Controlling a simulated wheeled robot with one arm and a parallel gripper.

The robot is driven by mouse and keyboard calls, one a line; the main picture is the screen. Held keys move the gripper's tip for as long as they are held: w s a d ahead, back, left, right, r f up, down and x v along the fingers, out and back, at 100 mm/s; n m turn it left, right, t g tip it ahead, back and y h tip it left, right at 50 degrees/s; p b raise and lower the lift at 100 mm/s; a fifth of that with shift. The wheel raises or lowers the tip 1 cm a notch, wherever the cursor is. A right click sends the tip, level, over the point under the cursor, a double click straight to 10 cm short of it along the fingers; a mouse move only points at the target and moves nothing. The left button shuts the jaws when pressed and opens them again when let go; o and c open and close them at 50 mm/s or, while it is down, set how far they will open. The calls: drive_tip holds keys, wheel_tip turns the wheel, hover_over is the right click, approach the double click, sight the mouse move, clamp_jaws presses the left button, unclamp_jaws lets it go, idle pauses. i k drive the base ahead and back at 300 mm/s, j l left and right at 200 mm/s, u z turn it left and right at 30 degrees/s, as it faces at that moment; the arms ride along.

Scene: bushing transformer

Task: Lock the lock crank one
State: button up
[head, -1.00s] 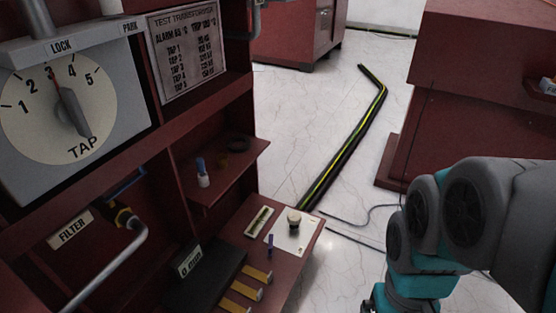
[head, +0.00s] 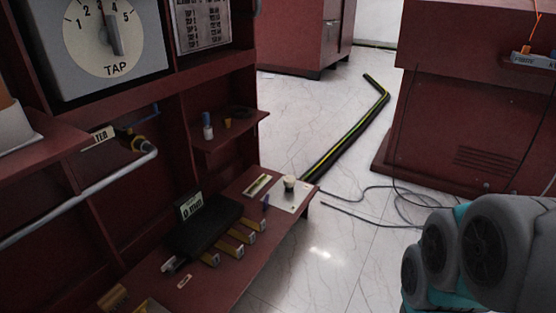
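I cannot make out lock crank one in the head view. The grey tap box (head: 60,80) with its white numbered dial (head: 88,45) stands at the upper left, cut off by the top edge. The dial's grey pointer (head: 113,38) shows near the 4. My teal and grey arm shows at the lower right, well apart from the tap box. My gripper is out of view.
A dark red cabinet holds a pipe with a yellow-black fitting (head: 135,140), a small shelf (head: 235,132) and a lower shelf (head: 215,278) with a black box (head: 205,222). Cables (head: 345,130) lie on the white floor. Another red cabinet (head: 455,110) stands right.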

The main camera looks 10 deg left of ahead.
sight(266, 199)
drive_tip(key=i+j+z, duration=0.1)
drive_tip(key=i+j, duration=0.55)
drive_tip(key=i, duration=0.15)
